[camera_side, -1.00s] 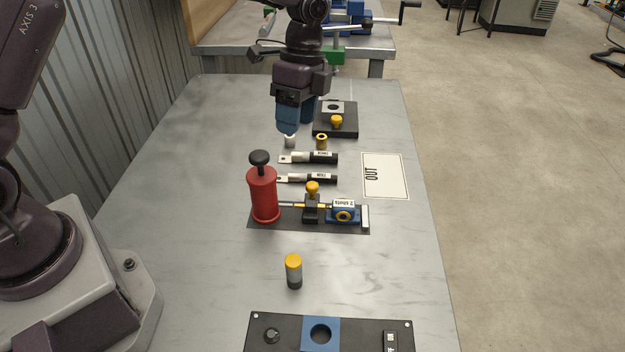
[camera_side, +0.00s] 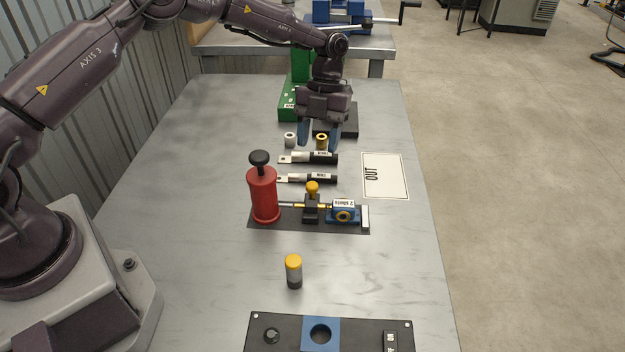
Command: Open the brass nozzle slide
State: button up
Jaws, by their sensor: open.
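My gripper (camera_side: 318,138) points down over the far part of the bench, its two blue fingers spread apart. A small brass ring (camera_side: 322,142) shows between the fingers in the picture; I cannot tell whether they touch it. A dark base (camera_side: 290,224) nearer the camera carries a red pump cylinder (camera_side: 263,195) with a black knob. A thin nozzle line runs from it to a black bracket (camera_side: 311,208) with a yellow knob (camera_side: 312,187). A blue block (camera_side: 343,216) labelled "2 shots" has a brass-rimmed hole. I cannot tell which brass part is the slide.
A grey ring (camera_side: 290,140) and two black-handled lugs (camera_side: 322,158) lie near my gripper. A green block (camera_side: 293,100) and a mostly hidden black block (camera_side: 350,121) stand behind.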

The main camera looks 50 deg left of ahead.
aim_at(312, 184)
jog(key=x, duration=0.9)
